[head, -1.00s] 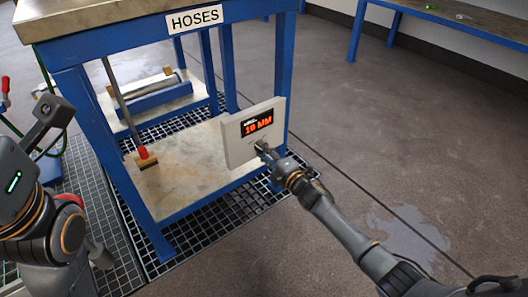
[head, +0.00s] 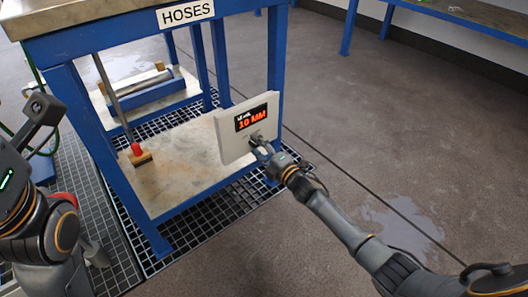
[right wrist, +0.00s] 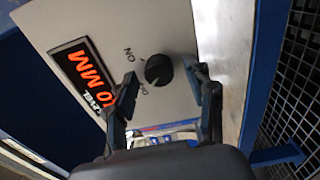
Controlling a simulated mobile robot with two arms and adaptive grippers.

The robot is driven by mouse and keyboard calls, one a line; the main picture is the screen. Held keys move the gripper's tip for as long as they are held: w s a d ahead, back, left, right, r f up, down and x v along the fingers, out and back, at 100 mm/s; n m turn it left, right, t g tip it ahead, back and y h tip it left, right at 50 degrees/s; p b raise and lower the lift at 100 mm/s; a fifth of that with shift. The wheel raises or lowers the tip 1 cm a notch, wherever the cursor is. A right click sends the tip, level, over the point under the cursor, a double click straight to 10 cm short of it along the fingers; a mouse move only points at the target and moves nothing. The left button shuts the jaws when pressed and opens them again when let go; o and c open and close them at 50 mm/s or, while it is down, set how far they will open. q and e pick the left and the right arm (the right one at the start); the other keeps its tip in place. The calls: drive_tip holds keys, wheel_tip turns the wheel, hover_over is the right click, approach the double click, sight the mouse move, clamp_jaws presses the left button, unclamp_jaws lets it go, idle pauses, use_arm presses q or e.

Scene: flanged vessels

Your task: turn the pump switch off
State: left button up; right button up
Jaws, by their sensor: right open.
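The pump switch is a round black knob (right wrist: 158,69) on a pale control panel (head: 228,147), with ON and OFF lettered beside it in the right wrist view. I cannot tell clearly which mark it points to. The panel's display (head: 251,118) reads 10 MM in red. My right gripper (right wrist: 160,72) is open, with one finger on each side of the knob; whether they touch it is unclear. In the head view my right gripper (head: 257,142) is at the panel's lower right and hides the knob.
The panel is mounted at a blue-framed bench (head: 75,110) with a HOSES sign (head: 186,13) and a lower shelf (head: 178,190). A brush (head: 139,156) stands on that shelf. Floor grating (head: 205,220) lies below. Open floor (head: 400,130) lies to the right.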

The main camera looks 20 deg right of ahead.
drive_tip(key=v, duration=1.1)
drive_tip(key=shift+s, duration=0.4)
